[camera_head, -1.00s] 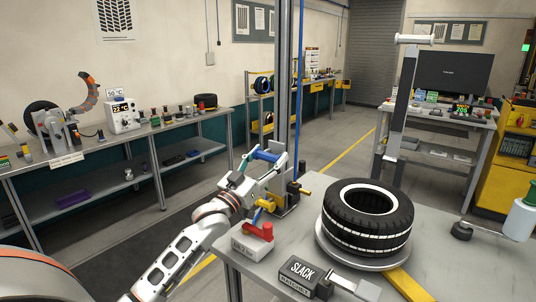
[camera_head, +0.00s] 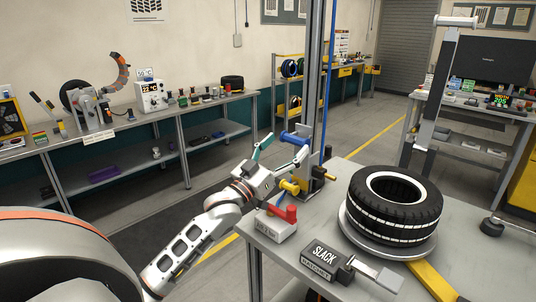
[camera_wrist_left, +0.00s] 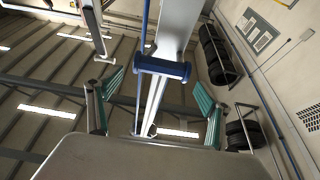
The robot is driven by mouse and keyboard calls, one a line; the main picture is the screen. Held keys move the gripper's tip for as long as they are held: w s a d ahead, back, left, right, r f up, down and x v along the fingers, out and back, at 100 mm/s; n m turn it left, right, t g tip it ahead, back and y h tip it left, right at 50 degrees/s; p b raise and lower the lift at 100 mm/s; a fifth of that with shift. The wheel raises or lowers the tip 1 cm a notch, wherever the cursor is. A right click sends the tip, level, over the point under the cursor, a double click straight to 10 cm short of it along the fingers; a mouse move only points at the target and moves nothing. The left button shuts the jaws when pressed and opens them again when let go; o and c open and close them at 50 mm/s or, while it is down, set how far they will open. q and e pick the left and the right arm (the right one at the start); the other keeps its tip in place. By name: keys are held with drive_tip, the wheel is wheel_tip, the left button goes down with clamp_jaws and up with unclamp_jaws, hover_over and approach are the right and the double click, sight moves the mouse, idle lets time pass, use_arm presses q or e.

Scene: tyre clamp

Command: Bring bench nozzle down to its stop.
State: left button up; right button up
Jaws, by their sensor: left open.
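A blue horizontal bar (camera_head: 291,138) is mounted on the grey upright post (camera_head: 316,85) at the back of the bench. It seems to be the handle of the bench nozzle; the nozzle itself is not clearly distinguishable. Yellow fittings (camera_head: 290,186) sit lower by the post. My left gripper (camera_head: 284,150) is open beside the post, with teal finger pads, just below and in front of the bar. In the left wrist view, the bar (camera_wrist_left: 162,69) lies ahead between the spread fingers of the gripper (camera_wrist_left: 158,82), apparently untouched. My right gripper is out of view.
A long side bench with tools (camera_head: 195,102) stands behind at left.

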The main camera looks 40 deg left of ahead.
use_arm(q)
drive_tip(key=s, duration=0.8)
drive_tip(key=shift+s+a, duration=0.35)
drive_tip(key=shift+s, duration=0.05)
